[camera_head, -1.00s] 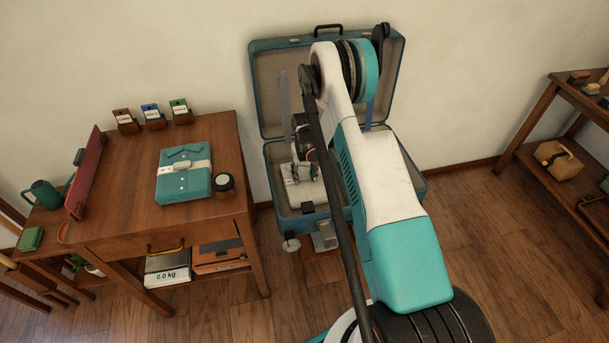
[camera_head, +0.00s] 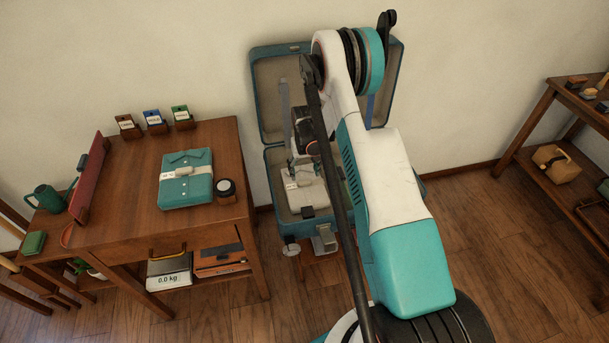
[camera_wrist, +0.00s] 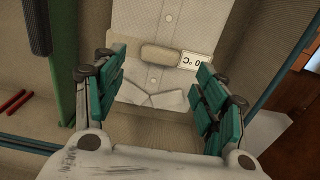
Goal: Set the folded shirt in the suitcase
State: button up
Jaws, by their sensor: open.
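A pale folded shirt (camera_head: 304,193) with a small label lies in the open suitcase (camera_head: 275,155). In the wrist view the pale shirt (camera_wrist: 157,22) shows its collar, buttons, a band and a "0 °C" tag. My gripper (camera_head: 302,157) is over the suitcase, above the shirt's collar end. In the wrist view my gripper (camera_wrist: 159,68) is open, with its teal-padded fingers apart on either side of the collar and nothing clamped between them. A teal folded shirt (camera_head: 186,182) lies on the wooden table. My arm hides the right part of the suitcase.
The wooden table (camera_head: 130,200) also holds a dark round jar (camera_head: 226,190), three small labelled blocks (camera_head: 153,121) and a red upright board (camera_head: 88,180). A scale reading 0.0 kg (camera_head: 168,279) is below. A shelf (camera_head: 530,120) stands at the right.

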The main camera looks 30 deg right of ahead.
notch_tip(320, 180, up, 7)
jog(key=p, duration=0.2)
notch_tip(320, 180, up, 14)
jog(key=t, duration=0.1)
send_over(304, 181)
jog(key=s+a, duration=0.1)
jog(key=a, duration=0.3)
jog(key=s+a+r+n+t, duration=0.1)
jog(key=s+a+r, duration=0.2)
jog(key=r, duration=0.4)
jog(key=s+a+r+t, duration=0.1)
jog(key=s+a+r, duration=0.25)
jog(key=r, duration=0.35)
jog(key=s+a+r+t, duration=0.1)
jog(key=s+a+r, duration=0.1)
jog(key=s, duration=0.6)
jog(key=s+a+r+n+t, duration=0.1)
jog(key=s+a+r, duration=0.2)
jog(key=s, duration=0.4)
jog(key=s+a+r+n+t, duration=0.1)
jog(key=s+a+r+t, duration=0.1)
jog(key=s, duration=0.6)
jog(key=shift+s+a+r, duration=0.35)
jog(key=shift+a+r, duration=0.2)
jog(key=shift+a, duration=0.35)
jog(key=shift+d, duration=0.1)
